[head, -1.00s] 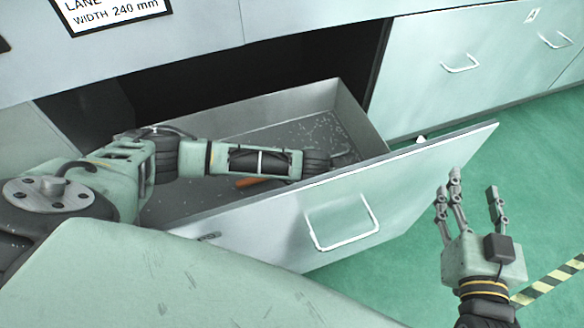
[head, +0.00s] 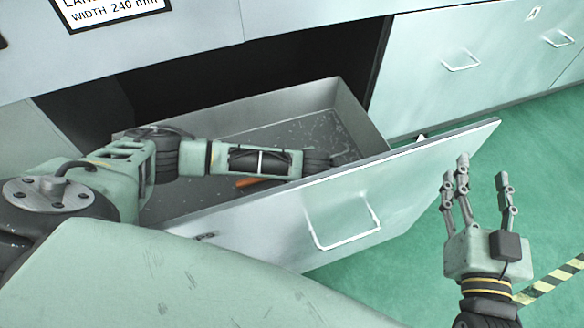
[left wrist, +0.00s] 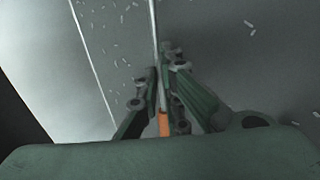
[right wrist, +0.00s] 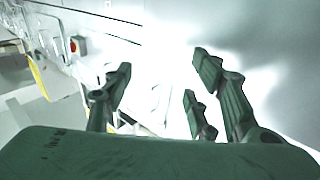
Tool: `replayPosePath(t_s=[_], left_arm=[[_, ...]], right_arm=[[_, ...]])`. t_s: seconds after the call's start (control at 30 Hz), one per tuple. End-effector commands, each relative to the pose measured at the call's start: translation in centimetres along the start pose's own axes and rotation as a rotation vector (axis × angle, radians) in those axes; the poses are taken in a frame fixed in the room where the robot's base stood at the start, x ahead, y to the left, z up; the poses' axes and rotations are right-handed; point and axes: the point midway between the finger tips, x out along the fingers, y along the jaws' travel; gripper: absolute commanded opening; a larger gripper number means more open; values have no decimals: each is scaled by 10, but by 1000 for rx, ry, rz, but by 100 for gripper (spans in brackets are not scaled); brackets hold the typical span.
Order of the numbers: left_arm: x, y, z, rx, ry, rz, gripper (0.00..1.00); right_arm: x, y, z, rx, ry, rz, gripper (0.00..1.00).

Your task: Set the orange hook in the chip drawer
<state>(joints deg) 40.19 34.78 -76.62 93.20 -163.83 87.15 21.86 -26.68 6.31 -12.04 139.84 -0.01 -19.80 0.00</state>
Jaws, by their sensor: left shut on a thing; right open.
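The chip drawer (head: 346,122) is pulled open, with metal chips on its floor. The orange hook (head: 252,182) shows as a short orange piece below my left forearm, inside the drawer outline. In the left wrist view my left gripper (left wrist: 162,80) is shut on the hook; its orange part (left wrist: 164,124) is between the fingers and a thin grey rod runs out beyond them. The drawer floor (left wrist: 215,45) with chips lies beyond. My right gripper (head: 480,182) is open and empty, right of the drawer front.
The drawer front with its wire handle (head: 342,226) stands between my two grippers. Closed cabinet fronts (head: 440,72) are at the back right. Green floor (head: 545,185) is clear at right, with a yellow-black stripe (head: 550,282).

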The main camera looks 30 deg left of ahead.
Motion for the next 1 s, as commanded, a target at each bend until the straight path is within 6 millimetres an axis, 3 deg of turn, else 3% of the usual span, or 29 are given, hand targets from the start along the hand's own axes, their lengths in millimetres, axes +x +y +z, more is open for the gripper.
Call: replayPosePath(t_s=[0.07,0.1,0.3,0.67,1.0], left_arm=[[0,0,0,0,0,0,0],[0,0,0,0,0,0,8],[0,0,0,0,0,0,24],[-1,1,0,0,0,0,24],[-21,8,1,1,-3,-1,24]], right_arm=[[0,0,-1,0,4,0,53],[0,0,-1,1,4,0,53],[0,0,0,1,1,0,53],[0,0,1,0,-10,0,53],[-20,10,62,-5,-332,21,53]])
